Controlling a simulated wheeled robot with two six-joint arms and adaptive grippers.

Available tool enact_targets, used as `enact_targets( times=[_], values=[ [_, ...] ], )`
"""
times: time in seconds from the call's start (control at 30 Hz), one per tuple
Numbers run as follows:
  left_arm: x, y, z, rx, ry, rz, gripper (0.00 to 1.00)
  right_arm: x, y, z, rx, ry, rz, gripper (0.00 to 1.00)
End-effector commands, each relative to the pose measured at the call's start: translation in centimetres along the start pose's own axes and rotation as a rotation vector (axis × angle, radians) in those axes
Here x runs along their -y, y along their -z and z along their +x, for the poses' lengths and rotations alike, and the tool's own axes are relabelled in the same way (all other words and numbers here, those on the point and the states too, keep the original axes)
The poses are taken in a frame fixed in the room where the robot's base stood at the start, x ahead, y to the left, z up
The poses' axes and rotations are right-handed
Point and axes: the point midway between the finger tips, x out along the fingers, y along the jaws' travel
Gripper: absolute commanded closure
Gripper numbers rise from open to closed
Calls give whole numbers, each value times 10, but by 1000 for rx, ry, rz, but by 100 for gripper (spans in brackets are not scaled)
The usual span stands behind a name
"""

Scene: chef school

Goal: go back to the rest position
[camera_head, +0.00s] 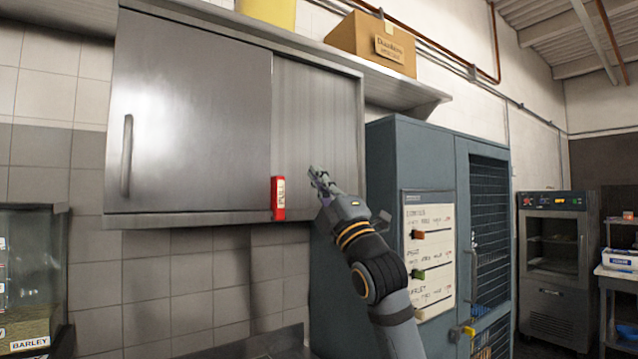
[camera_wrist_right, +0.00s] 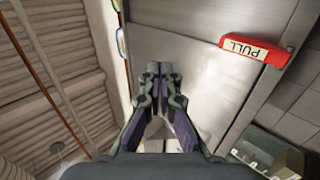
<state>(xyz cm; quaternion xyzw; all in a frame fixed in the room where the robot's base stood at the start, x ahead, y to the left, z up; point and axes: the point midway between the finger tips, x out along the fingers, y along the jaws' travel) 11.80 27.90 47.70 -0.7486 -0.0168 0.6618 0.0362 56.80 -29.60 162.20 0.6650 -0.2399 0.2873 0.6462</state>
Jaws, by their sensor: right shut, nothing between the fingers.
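My right gripper (camera_head: 318,178) is raised in front of the steel wall cabinet (camera_head: 190,105), to the right of the red PULL handle (camera_head: 279,198). Its fingers are shut and hold nothing. In the right wrist view the gripper (camera_wrist_right: 160,75) shows its two fingers together, with the red PULL handle (camera_wrist_right: 254,49) at the upper right, apart from them. My left gripper is not in view.
A blue-grey locker (camera_head: 425,150) with a mesh door and a notice board (camera_head: 430,252) stands right of my arm. A cardboard box (camera_head: 370,42) sits on the shelf above. A glass case (camera_head: 30,270) is at the left. An oven (camera_head: 553,262) stands farther back right.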

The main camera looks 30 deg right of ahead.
Motion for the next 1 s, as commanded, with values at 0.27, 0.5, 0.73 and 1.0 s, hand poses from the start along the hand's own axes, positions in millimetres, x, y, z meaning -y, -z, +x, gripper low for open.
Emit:
enact_targets(
  times=[0.27,0.5,0.73,1.0],
  values=[
    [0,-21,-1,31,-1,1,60,0,0,0,0,1,0,100],
    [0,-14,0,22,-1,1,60,54,5,-17,13,119,77,100],
    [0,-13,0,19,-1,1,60,223,24,-120,149,537,370,100],
    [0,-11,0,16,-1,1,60,357,44,-320,513,1009,683,100]
  ],
)
